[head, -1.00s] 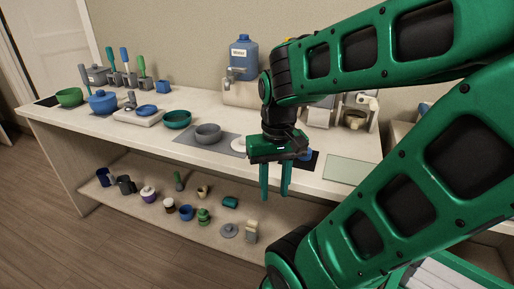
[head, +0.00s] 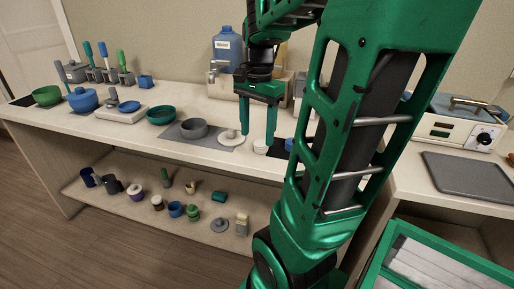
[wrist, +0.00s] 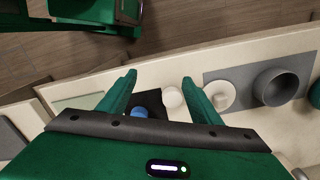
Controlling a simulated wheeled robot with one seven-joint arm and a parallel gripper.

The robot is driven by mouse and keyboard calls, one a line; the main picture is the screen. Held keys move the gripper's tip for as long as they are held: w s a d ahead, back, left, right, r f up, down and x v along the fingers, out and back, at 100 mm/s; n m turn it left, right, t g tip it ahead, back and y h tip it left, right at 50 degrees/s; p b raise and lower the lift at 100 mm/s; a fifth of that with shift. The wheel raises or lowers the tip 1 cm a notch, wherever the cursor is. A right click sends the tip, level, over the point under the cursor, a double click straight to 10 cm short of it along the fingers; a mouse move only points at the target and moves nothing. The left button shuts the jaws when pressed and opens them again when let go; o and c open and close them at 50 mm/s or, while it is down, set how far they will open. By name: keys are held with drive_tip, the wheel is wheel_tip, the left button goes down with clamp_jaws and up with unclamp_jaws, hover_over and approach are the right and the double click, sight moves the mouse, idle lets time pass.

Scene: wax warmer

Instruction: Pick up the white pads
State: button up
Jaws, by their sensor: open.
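The small round white thing, which looks like the white pads (head: 261,147), sits on the table near its front edge, beside a dark mat. My gripper (head: 257,139) is open, fingers pointing down, just above and around the pads in the head view. The wrist view shows the pads (wrist: 173,98) between the two spread fingers, nearer the right finger. The gripper (wrist: 159,78) holds nothing. I cannot tell the exact height gap.
A white lid-like disc (head: 231,138) lies close left of the pads. A grey bowl (head: 193,128) stands on a grey mat further left. A blue item (wrist: 140,112) lies on the dark mat (wrist: 152,101). A blue jug (head: 228,50) stands behind.

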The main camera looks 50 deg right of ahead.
sight(260, 142)
drive_tip(key=w+d+r+m, duration=0.2)
drive_tip(key=w+d+m, duration=0.2)
drive_tip(key=d+m, duration=0.3)
drive_tip(key=f, duration=1)
drive_tip(key=shift+w+d+f, duration=0.2)
drive_tip(key=shift+w+f, duration=0.05)
drive_tip(key=shift+f, duration=0.1)
drive_tip(key=shift+c, duration=0.5)
drive_tip(key=c, duration=1)
